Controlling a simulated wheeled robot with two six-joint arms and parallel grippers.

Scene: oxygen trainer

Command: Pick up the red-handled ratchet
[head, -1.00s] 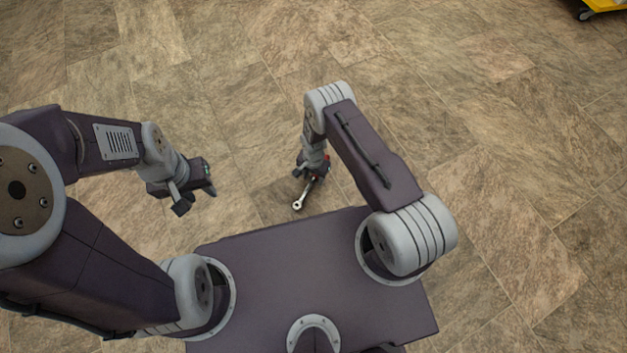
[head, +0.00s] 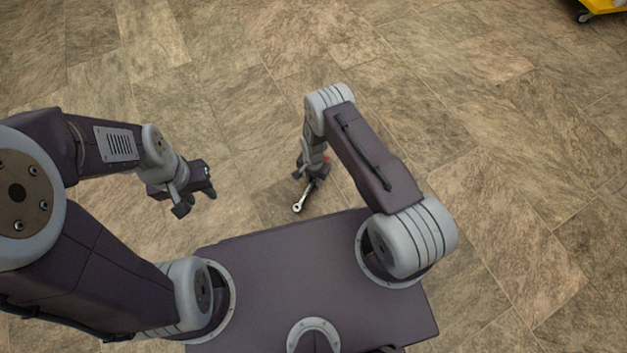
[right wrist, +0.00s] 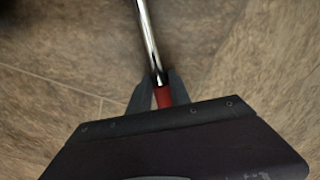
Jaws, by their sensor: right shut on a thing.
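The red-handled ratchet shows its shiny metal end (head: 298,206) below my right gripper in the head view, with a little red beside the fingers. In the right wrist view its chrome shaft (right wrist: 149,38) runs up to the top edge, and its red handle lies between the two fingers. My right gripper (head: 312,180) is shut on the ratchet's red handle; it also shows in the right wrist view (right wrist: 162,92). The rest of the handle is hidden by the gripper body. My left gripper (head: 197,202) is apart from the ratchet, to its left, with its fingers spread and nothing between them.
A tiled brown floor (head: 480,130) spreads all around and is mostly clear. A yellow wheeled thing (head: 598,10) stands at the far top right corner, cut off by the edge.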

